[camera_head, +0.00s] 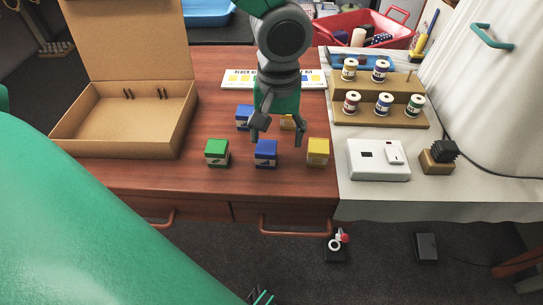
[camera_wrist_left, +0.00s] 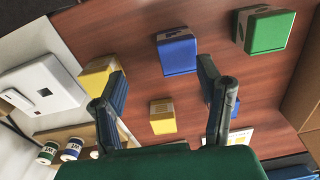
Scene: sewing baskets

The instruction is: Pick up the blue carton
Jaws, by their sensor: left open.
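A blue carton (camera_head: 265,150) stands on the brown table near its front edge; it also shows in the left wrist view (camera_wrist_left: 177,52). A second blue carton (camera_head: 244,115) stands farther back, partly beside my gripper. My left gripper (camera_head: 277,138) is open and empty, pointing down above the cartons, just behind the front blue carton in the head view. In the left wrist view its fingers (camera_wrist_left: 163,88) are spread wide, with the blue carton beyond them. Contact with any carton is not visible. My right gripper cannot be made out.
A green carton (camera_head: 217,153) stands left of the front blue one, a yellow carton (camera_head: 318,152) right. Another yellow carton (camera_head: 287,123) is partly hidden behind my gripper. An open cardboard box (camera_head: 115,145) stands left. A white device (camera_head: 378,160) and spool rack (camera_head: 385,115) stand right.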

